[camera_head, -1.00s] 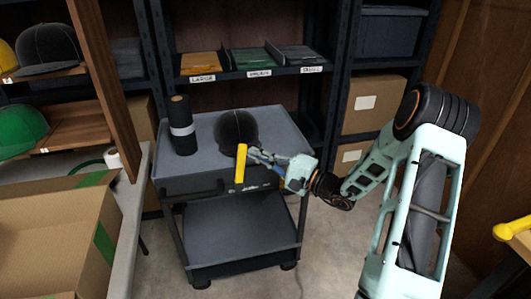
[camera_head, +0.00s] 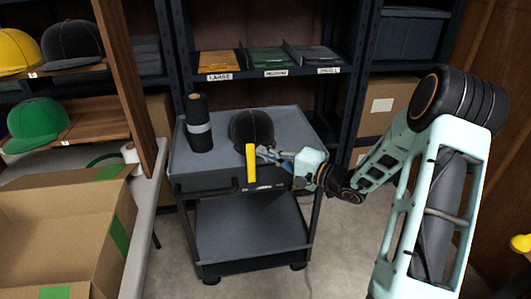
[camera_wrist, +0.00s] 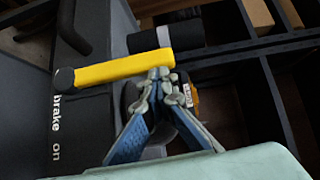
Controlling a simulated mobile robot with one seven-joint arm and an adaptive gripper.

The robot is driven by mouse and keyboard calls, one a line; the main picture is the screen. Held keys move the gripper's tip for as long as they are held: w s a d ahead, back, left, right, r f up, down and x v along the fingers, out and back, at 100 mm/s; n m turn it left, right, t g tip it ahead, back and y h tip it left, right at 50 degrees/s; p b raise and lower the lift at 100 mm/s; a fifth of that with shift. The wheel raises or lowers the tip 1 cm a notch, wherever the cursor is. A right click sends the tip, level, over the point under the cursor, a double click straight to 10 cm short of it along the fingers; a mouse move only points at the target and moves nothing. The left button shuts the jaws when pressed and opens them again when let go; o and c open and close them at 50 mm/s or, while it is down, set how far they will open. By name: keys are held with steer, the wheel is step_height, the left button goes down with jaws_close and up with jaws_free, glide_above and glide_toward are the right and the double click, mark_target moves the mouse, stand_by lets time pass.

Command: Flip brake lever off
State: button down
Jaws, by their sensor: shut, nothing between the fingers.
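The yellow brake lever (camera_head: 251,163) stands upright at the front edge of the grey cart (camera_head: 240,118). In the wrist view the lever (camera_wrist: 118,69) runs across the upper left from a dark round end, beside printed "brake on" lettering (camera_wrist: 57,125). My gripper (camera_head: 260,151) is just right of the lever's upper part. In the wrist view my gripper (camera_wrist: 158,76) has its fingertips together at the lever's free end, with nothing held. I cannot tell whether they touch it.
A black cap (camera_head: 251,129) and a dark roll with a grey band (camera_head: 199,124) are on the cart top. An open cardboard box (camera_head: 60,235) is at left, near shelves with caps. Labelled trays (camera_head: 268,61) stand on the rack behind. Floor is clear right of the cart.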

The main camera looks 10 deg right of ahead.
steer(key=w+d+v, duration=0.2)
steer(key=v, duration=1)
steer(key=shift+s+d+f, duration=0.25)
steer(key=shift+s, duration=0.05)
